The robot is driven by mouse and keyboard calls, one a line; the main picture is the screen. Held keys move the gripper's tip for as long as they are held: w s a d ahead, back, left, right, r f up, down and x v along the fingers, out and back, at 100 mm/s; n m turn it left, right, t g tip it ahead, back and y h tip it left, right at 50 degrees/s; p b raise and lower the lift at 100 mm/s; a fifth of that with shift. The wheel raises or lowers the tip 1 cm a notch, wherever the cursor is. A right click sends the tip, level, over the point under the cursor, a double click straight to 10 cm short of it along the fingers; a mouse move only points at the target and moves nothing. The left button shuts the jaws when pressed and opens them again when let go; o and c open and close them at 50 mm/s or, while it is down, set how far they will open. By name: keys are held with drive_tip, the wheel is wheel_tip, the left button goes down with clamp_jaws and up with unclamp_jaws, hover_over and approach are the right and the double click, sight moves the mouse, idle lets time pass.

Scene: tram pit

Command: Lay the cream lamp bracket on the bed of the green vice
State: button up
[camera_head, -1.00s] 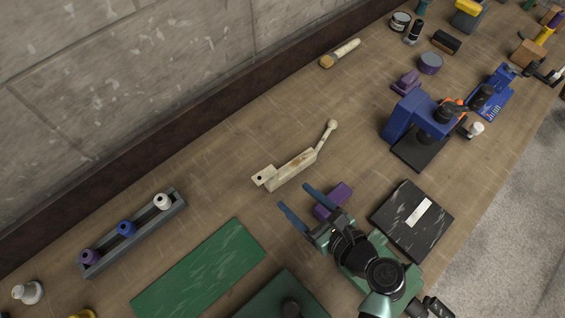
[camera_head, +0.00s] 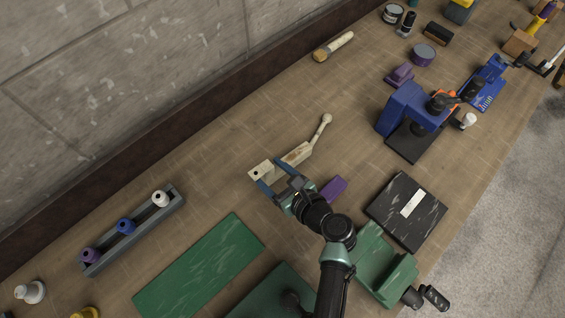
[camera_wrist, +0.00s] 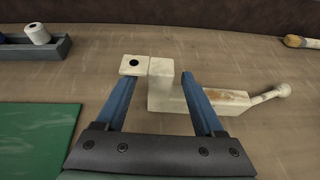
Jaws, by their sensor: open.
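The cream lamp bracket (camera_head: 296,155) lies on the bench, with a square holed plate at its left end and a thin arm ending in a ball at its right. In the wrist view the bracket (camera_wrist: 161,84) has its upright block between my fingertips. My gripper (camera_head: 269,173) is open, its blue fingers at the bracket's left part; in the wrist view the gripper (camera_wrist: 159,76) spans the block, with no clear contact. The green vice (camera_head: 383,272) stands at the bench's near side, right of my arm, its bed partly in view.
A purple block (camera_head: 333,189) lies close right of my gripper. A black plate (camera_head: 407,210) lies beside the vice. A blue machine (camera_head: 401,108) stands farther right. A green mat (camera_head: 199,268) and a grey rack (camera_head: 133,232) of spools lie left. The wall runs behind the bench.

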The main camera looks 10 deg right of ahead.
clamp_jaws()
drive_tip(key=shift+r, duration=0.1)
idle(0.4)
